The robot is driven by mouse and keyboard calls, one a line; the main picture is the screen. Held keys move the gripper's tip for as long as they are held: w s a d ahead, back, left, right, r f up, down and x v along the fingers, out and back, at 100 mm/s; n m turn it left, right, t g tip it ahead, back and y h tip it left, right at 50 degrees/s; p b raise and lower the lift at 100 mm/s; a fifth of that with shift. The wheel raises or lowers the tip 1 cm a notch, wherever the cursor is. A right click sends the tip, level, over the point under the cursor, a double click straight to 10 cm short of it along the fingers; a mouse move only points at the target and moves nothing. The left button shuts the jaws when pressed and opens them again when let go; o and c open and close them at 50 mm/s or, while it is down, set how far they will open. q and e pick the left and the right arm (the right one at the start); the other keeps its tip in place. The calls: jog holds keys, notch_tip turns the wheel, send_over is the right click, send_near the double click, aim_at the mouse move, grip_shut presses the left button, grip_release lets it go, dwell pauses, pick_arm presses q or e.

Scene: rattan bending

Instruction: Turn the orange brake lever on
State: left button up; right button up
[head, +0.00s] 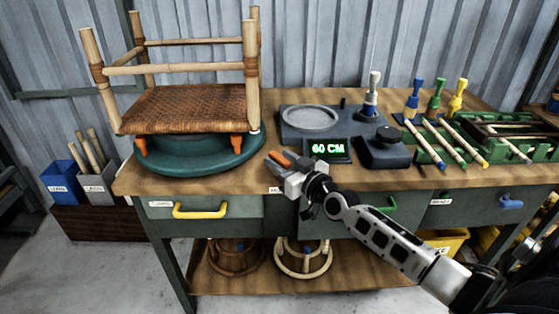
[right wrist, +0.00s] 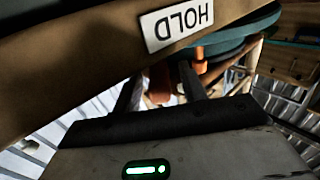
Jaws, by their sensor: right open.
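The orange brake lever (head: 279,158) shows at the front of the bench, right of the teal turntable (head: 180,165). My right gripper (head: 276,164) is at the lever, with its fingers open. In the right wrist view, an orange piece (right wrist: 160,86) that looks like the lever shows between my two dark fingers. I cannot tell whether they touch it. A HOLD label (right wrist: 177,25) is on the bench edge beside it. My left gripper is not in view.
A woven stool frame (head: 185,105) stands on the turntable, with orange clamps (head: 237,147) at its feet. A display reading 60 CM (head: 328,149) and a dark device (head: 385,150) stand to the right. Drawers with a yellow handle (head: 203,212) are below the benchtop.

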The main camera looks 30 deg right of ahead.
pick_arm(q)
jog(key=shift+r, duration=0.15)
pick_arm(e)
jog(key=shift+w, duration=0.5)
